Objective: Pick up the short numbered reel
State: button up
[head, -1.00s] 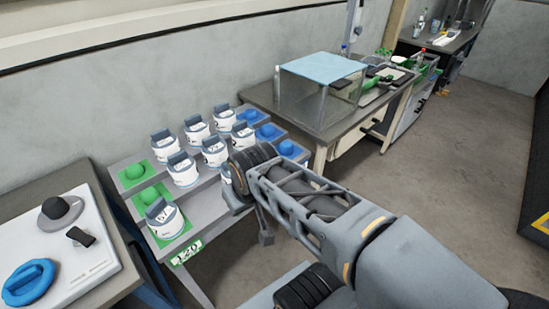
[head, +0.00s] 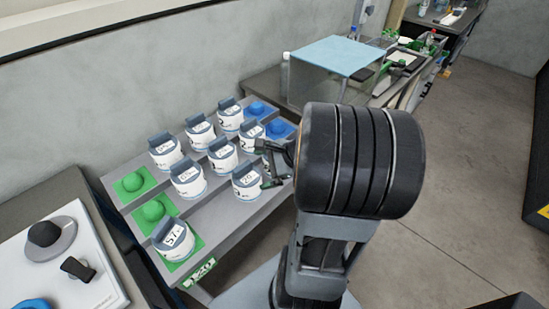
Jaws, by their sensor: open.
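Several white reels with grey-blue tops and printed numbers stand on a grey stepped rack (head: 225,215). One reel (head: 174,240) sits on a green pad at the front left. Another reel (head: 247,181) stands at the right of the front step, closest to my gripper. More reels stand in the middle row (head: 188,180) and the back row (head: 166,151). Which one is the short reel I cannot tell. My gripper (head: 268,166) is open and empty beside the right-hand reels, its fingers partly hidden by my wrist.
Green pads with empty knobs (head: 133,182) lie at the rack's left, and blue ones (head: 278,129) at its right. A clear box with a blue lid (head: 345,55) stands on the bench behind. Open floor (head: 450,150) is at the right.

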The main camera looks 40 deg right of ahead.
jog(key=d+f+m+t+h, duration=0.35)
jog(key=d+m+t, duration=0.25)
jog(key=d+m, duration=0.75)
jog(key=shift+n+h, duration=0.25)
jog(key=shift+h, duration=0.1)
jog(key=shift+d+p+x, duration=0.15)
jog(key=shift+x, duration=1.85)
jog(key=shift+d+p+x, duration=0.15)
jog(key=shift+d+x, duration=0.05)
jog(key=shift+x, duration=1.85)
jog(key=shift+d+p+x, duration=0.15)
jog(key=shift+x, duration=1.85)
jog(key=shift+w, duration=0.1)
jog(key=shift+c, duration=0.2)
jog(key=shift+r, duration=0.1)
jog(key=c, duration=1.2)
